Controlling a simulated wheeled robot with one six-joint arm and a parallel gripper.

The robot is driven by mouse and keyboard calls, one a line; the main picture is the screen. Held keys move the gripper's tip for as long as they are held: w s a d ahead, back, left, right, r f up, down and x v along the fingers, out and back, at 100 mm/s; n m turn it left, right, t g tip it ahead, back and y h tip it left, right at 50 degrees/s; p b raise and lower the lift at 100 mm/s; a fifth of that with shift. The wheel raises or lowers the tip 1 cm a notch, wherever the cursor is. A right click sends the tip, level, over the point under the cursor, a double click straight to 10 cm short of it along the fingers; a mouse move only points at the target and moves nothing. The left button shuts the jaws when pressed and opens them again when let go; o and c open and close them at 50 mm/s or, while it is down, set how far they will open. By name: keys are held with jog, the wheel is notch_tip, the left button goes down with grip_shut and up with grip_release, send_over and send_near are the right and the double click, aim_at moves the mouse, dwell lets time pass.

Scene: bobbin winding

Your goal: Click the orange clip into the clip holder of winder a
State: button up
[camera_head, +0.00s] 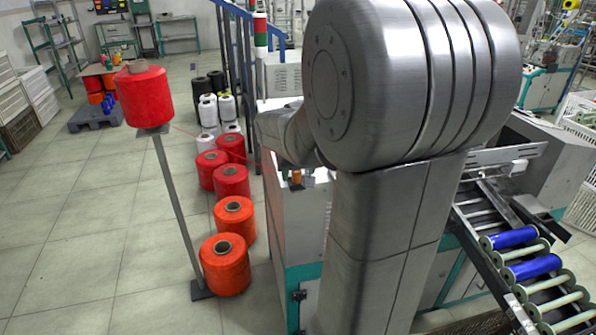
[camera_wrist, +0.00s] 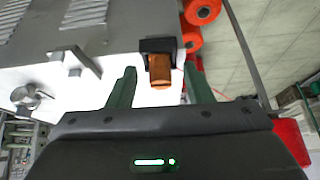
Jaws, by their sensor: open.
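In the wrist view, the orange clip (camera_wrist: 160,71) sits at a black clip holder (camera_wrist: 159,45) on the pale machine top. Its upper end is against the holder; I cannot tell whether it is fully seated. My gripper (camera_wrist: 160,76) has its two green fingers apart, one on each side of the clip, with gaps visible between. In the head view, a small orange piece, likely the clip (camera_head: 296,177), shows on the winder (camera_head: 300,215) beside my arm. My gripper is hidden there behind my arm.
A red spool (camera_head: 145,96) stands on a pole left of the winder, with a thin red thread running towards the machine. Several red and orange spools (camera_head: 225,262) line the floor. A bobbin rack (camera_head: 535,262) with blue bobbins is at the right. Metal brackets (camera_wrist: 75,62) stand left of the holder.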

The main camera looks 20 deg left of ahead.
jog(key=shift+r, duration=0.1)
jog(key=v, duration=1.3)
jog(key=shift+r+b, duration=0.25)
jog(key=shift+b, duration=0.15)
jog(key=shift+s+f, duration=0.1)
jog(key=p+x, duration=0.1)
jog(key=x, duration=1.2)
jog(key=shift+f, duration=0.35)
jog(key=shift+r, duration=0.45)
